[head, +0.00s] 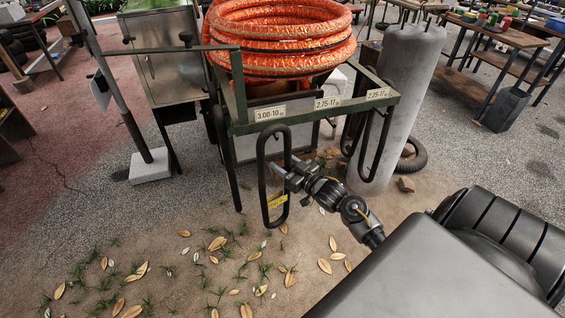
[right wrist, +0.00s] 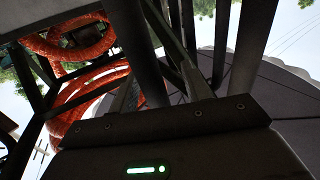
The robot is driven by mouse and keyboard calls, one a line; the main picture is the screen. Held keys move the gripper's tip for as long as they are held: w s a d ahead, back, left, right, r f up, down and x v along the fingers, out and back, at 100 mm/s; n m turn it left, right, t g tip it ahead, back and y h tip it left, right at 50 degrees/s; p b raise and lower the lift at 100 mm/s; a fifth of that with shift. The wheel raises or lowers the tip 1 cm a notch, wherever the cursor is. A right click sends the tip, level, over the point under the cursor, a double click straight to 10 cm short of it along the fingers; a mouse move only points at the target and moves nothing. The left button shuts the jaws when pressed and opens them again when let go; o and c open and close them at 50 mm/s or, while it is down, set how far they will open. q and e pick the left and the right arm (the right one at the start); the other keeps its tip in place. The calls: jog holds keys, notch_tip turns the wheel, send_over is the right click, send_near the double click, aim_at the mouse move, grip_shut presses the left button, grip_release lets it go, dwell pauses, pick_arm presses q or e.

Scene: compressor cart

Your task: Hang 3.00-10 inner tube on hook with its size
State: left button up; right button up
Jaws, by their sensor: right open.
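The black inner tube (head: 262,165) hangs as a long upright loop just below the 3.00-10 label (head: 270,113) on the cart's front rail. A yellow tag (head: 277,201) is on its lower part. The hook at its top is hidden behind the tube. My right gripper (head: 284,173) is open at the right side of the loop; I cannot tell whether it touches. In the right wrist view the open fingers (right wrist: 160,85) point up toward dark bands close in front. My left gripper is not in view.
The cart's green rail (head: 340,109) also bears two labels, 2.75-17 (head: 328,102) and 2.25-17 (head: 378,94), with other black tubes (head: 377,130) below at the right. An orange hose coil (head: 280,45) sits on top. A grey cylinder (head: 398,95) stands at right.

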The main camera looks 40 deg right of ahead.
jog(key=s+d+b, duration=0.1)
jog(key=s, duration=0.9)
jog(key=shift+d, duration=0.15)
jog(key=s+d+f+g+h, duration=0.1)
jog(key=d+f+g, duration=0.1)
jog(key=f, duration=0.6)
jog(key=s+d+f+g+h, duration=0.2)
jog(key=f, duration=0.5)
jog(key=s+a+f+g, duration=0.15)
jog(key=s+f, duration=0.25)
jog(key=f, duration=0.5)
jog(key=s+a+f+g, duration=0.1)
jog(key=s+f+g, duration=0.3)
jog(key=f, duration=0.5)
jog(key=s+a+f+g, duration=0.2)
jog(key=s+a+f, duration=0.3)
jog(key=s, duration=0.4)
jog(key=s+a+f+g, duration=0.3)
jog(key=s+a+f, duration=0.2)
jog(key=s+f, duration=0.3)
jog(key=s+a+f+n+g, duration=0.1)
jog(key=s+a+f+g, duration=0.1)
jog(key=s+a+f, duration=0.4)
jog(key=s, duration=0.5)
jog(key=shift+f+y, duration=0.15)
jog(key=shift+y, duration=0.25)
